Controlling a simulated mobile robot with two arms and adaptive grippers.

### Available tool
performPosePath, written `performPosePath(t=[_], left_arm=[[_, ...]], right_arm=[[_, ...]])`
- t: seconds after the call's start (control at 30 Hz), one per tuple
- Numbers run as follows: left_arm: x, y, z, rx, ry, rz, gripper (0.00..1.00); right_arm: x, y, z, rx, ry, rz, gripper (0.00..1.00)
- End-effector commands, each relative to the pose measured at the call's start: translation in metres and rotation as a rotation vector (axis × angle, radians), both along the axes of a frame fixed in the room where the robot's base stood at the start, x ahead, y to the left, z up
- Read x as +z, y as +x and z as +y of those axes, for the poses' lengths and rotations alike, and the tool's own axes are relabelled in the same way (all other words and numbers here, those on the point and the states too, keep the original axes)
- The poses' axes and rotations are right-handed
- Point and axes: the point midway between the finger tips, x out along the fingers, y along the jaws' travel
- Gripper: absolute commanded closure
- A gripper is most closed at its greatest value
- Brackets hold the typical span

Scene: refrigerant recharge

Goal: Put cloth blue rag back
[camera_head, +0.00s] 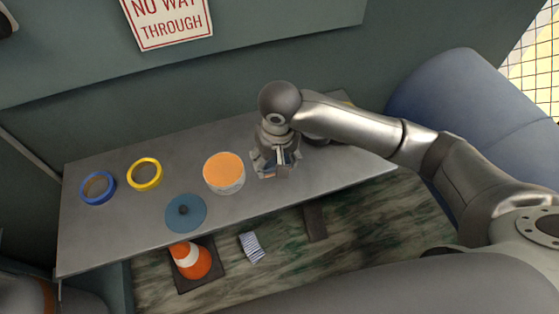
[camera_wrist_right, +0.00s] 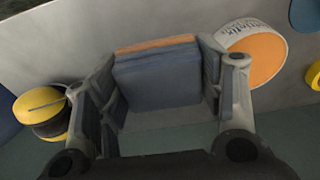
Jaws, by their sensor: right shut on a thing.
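My right gripper (camera_head: 274,171) points down at the bench, just right of the orange-topped tub. In the right wrist view, a folded blue-grey rag (camera_wrist_right: 158,80) with an orange layer along its far edge sits between the fingers of the gripper (camera_wrist_right: 165,100). The gripper is shut on the rag. In the head view only a small blue patch of the rag (camera_head: 289,157) shows between the fingers. I cannot tell whether the rag touches the bench. My left gripper is not in view.
The grey bench (camera_head: 130,230) holds a white tub with orange top (camera_head: 223,170), a blue disc (camera_head: 186,213), a yellow ring (camera_head: 145,174) and a blue ring (camera_head: 97,187). A yellow-and-black object (camera_wrist_right: 42,112) lies left of my gripper. A cone (camera_head: 192,261) and striped cloth (camera_head: 251,247) are below.

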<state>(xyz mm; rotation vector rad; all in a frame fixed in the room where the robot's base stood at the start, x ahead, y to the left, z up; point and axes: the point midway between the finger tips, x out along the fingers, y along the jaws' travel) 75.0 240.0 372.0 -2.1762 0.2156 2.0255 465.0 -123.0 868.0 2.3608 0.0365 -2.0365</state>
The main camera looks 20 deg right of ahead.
Motion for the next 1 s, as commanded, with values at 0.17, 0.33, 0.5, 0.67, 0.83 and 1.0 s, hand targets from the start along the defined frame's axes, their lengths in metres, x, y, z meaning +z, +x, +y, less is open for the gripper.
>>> performPosePath(t=[0.17, 0.33, 0.5, 0.67, 0.83, 1.0], left_arm=[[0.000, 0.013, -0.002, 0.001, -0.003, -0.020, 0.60], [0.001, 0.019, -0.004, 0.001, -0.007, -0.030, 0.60], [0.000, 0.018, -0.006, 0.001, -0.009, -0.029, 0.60], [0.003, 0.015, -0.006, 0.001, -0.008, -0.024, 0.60], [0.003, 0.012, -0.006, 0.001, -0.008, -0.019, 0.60], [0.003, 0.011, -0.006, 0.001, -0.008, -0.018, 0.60]], right_arm=[[-0.033, 0.029, -0.016, -0.002, -0.002, 0.002, 0.57], [-0.053, 0.044, -0.023, -0.001, -0.001, 0.000, 0.57], [-0.063, 0.051, -0.027, -0.001, -0.002, 0.000, 0.57], [-0.085, 0.051, -0.027, 0.001, -0.002, 0.001, 0.57], [-0.094, 0.051, -0.027, 0.002, 0.000, -0.001, 0.57], [-0.094, 0.051, -0.027, 0.002, 0.000, -0.001, 0.57]])
